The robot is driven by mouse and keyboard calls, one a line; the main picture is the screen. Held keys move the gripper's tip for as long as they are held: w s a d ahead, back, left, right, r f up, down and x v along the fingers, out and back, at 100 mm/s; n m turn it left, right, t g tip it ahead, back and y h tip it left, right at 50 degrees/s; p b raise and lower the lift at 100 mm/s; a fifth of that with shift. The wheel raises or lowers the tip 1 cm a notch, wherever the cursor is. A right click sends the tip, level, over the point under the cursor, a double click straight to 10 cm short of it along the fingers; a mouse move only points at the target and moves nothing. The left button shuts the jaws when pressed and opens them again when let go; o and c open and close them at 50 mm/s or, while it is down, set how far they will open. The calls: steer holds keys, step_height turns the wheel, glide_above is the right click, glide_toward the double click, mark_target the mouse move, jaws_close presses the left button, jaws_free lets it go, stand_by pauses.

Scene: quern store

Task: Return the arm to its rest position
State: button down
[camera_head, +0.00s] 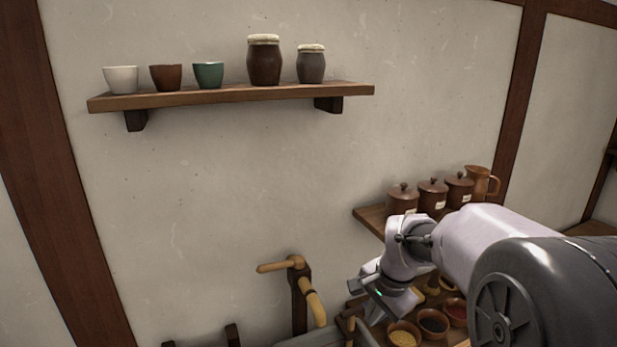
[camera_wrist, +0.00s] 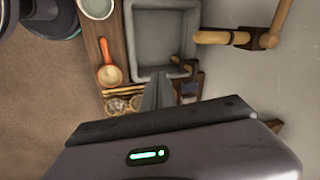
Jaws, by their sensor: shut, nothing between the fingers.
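My gripper (camera_wrist: 158,92) is shut and empty in the wrist view, its fingers pressed together and pointing toward a grey basin. In the head view my gripper (camera_head: 376,303) hangs low at the end of my bent arm, left of several small bowls. The arm reaches in from the lower right. Its fingertips are hard to make out in the head view.
The grey basin (camera_wrist: 142,48) lies beside a wooden tap (camera_head: 299,285). An orange ladle (camera_wrist: 109,75) and a pale bowl (camera_wrist: 97,7) lie left of it. A lower shelf (camera_head: 372,216) holds lidded canisters and a jug (camera_head: 479,182). An upper shelf (camera_head: 230,95) holds cups and jars.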

steer(key=s+a+n+t+b, duration=0.1)
steer(key=s+n+b, duration=0.2)
steer(key=s, duration=1.1)
steer(key=s+a+n+t+b, duration=0.1)
steer(key=s+b, duration=0.4)
steer(key=s, duration=0.9)
steer(key=a+n, duration=0.1)
steer(key=n, duration=0.1)
steer(key=shift+a+f+n+t+y, duration=0.25)
steer(key=shift+f+n+t+y, duration=0.05)
steer(key=shift+f+y, duration=0.1)
